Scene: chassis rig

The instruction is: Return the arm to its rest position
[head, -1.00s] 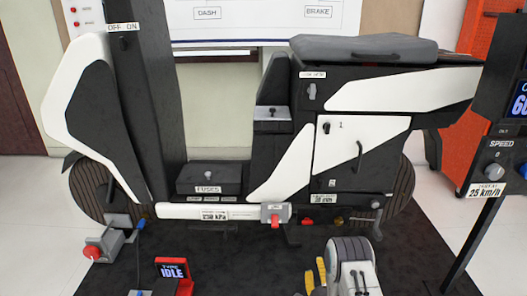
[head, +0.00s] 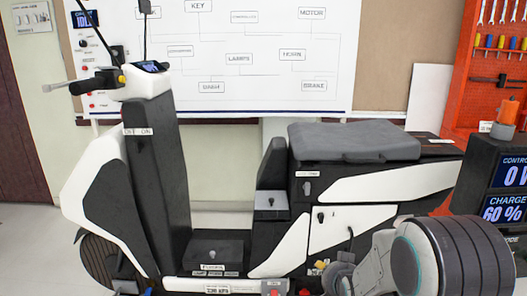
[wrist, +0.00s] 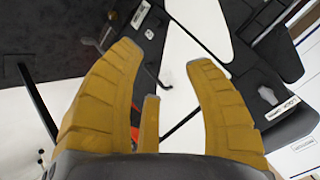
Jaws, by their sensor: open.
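My gripper (wrist: 164,60) shows in the wrist view with its yellow ribbed fingers spread apart and nothing between them. Beyond the fingers are white and black panels of the scooter, seen tilted, and a dark surface at upper left. In the head view my arm rises at the lower right, in front of the scooter (head: 334,183). It hides the scooter's lower rear. The fingers are mostly hidden there; only a small bit of yellow shows beside the arm.
The scooter has a grey seat (head: 352,143) and a fuse box (head: 215,250) on its footboard. A whiteboard (head: 270,100) hangs behind it. A dark console with lit displays (head: 505,190) stands at the right, close to my arm. An orange tool panel (head: 490,70) is behind the console.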

